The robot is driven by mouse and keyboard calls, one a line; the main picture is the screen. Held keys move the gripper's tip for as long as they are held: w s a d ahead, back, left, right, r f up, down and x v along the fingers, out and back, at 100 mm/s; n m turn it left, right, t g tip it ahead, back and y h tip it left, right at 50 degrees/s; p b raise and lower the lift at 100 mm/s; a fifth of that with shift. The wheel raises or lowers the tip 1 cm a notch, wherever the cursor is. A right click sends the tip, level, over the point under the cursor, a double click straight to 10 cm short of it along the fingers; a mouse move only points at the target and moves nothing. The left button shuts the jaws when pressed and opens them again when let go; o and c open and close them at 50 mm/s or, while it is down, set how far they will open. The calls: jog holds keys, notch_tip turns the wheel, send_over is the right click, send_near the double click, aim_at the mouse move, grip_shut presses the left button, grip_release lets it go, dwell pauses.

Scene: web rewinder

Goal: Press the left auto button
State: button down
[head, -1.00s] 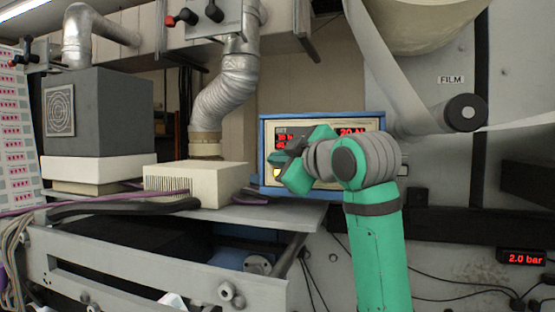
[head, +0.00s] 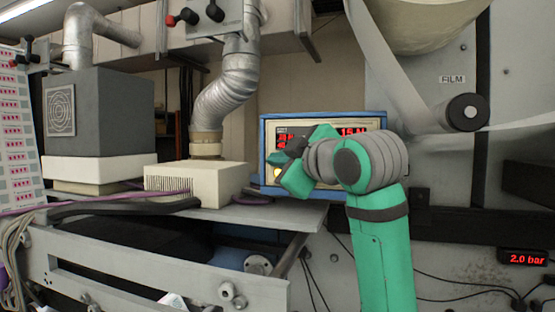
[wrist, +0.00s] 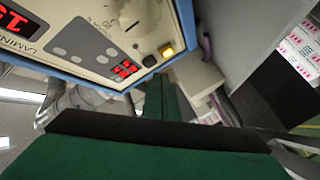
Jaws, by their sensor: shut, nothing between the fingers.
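The control panel (head: 262,135) is a pale box with a blue frame, standing behind my gripper in the head view. In the wrist view the panel face (wrist: 105,45) is tilted, with red displays, several small grey buttons (wrist: 75,58), a black button (wrist: 149,60) and a lit yellow button (wrist: 166,49). I cannot read an "auto" label, so I cannot tell which button is the left auto one. My gripper (head: 284,158) is shut and empty, in front of the panel's left part. It hides part of the panel; I cannot tell whether it touches.
A cream vented box (head: 195,183) with a silver duct (head: 228,85) stands on the grey shelf (head: 270,216) left of the panel. A film web and roller (head: 466,112) are to the right. A purple cable (head: 110,199) crosses the shelf.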

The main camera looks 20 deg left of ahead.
jog(key=shift+s+a, duration=0.15)
jog(key=shift+s, duration=1.25)
jog(key=shift+s+a, duration=0.15)
jog(key=shift+s, duration=1.2)
jog(key=shift+w, duration=0.1)
